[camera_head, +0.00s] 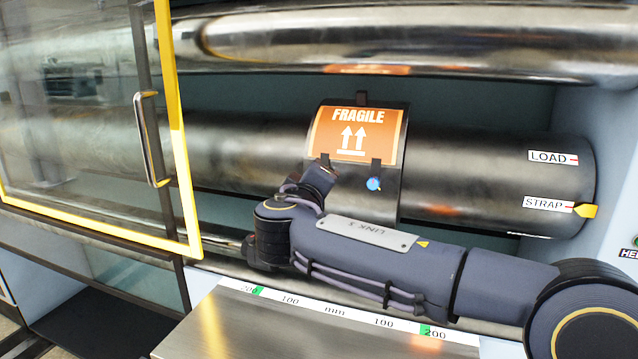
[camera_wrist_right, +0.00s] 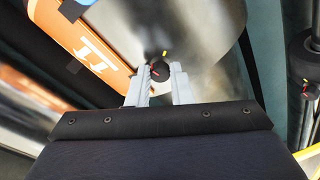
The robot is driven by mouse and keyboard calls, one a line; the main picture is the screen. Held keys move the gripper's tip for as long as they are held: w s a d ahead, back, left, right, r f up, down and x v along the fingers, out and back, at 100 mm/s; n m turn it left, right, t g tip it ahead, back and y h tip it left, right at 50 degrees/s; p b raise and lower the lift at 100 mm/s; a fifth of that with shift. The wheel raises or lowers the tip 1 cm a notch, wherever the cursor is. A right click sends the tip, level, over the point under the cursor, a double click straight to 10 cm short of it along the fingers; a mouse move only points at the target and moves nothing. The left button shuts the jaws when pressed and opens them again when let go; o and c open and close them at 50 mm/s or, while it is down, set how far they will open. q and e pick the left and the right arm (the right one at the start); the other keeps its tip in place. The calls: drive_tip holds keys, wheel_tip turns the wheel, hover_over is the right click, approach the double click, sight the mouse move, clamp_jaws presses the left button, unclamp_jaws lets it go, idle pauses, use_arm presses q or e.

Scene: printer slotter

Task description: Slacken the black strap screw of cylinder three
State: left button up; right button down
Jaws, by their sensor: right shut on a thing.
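The middle dark cylinder (camera_head: 460,160) carries a plate wrapped around it with an orange FRAGILE label (camera_head: 358,135). My right arm reaches in from the right, and its wrist (camera_head: 315,185) covers the plate's lower left in the head view, hiding the fingertips. In the right wrist view my right gripper (camera_wrist_right: 159,84) is shut on the small round black strap screw (camera_wrist_right: 160,70). The screw bears a red mark, and a yellow mark (camera_wrist_right: 164,53) sits on the metal just beside it. The two marks are not lined up. My left gripper is not in view.
LOAD (camera_head: 548,157) and STRAP (camera_head: 545,203) labels with a yellow pointer (camera_head: 585,210) are at the cylinder's right end. A yellow-framed glass door (camera_head: 90,130) stands left. A steel shelf with a ruler (camera_head: 335,315) lies below.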

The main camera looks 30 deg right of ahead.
drive_tip(key=shift+r+n+g+y+p, duration=0.15)
drive_tip(key=shift+n+g+y+p, duration=0.15)
drive_tip(key=shift+n+p, duration=2.5)
drive_tip(key=shift+r+n+g+y+p, duration=0.3)
drive_tip(key=shift+n+p, duration=1.15)
drive_tip(key=shift+n, duration=2.55)
drive_tip(key=shift+f, duration=0.25)
drive_tip(key=c, duration=1.3)
unclamp_jaws()
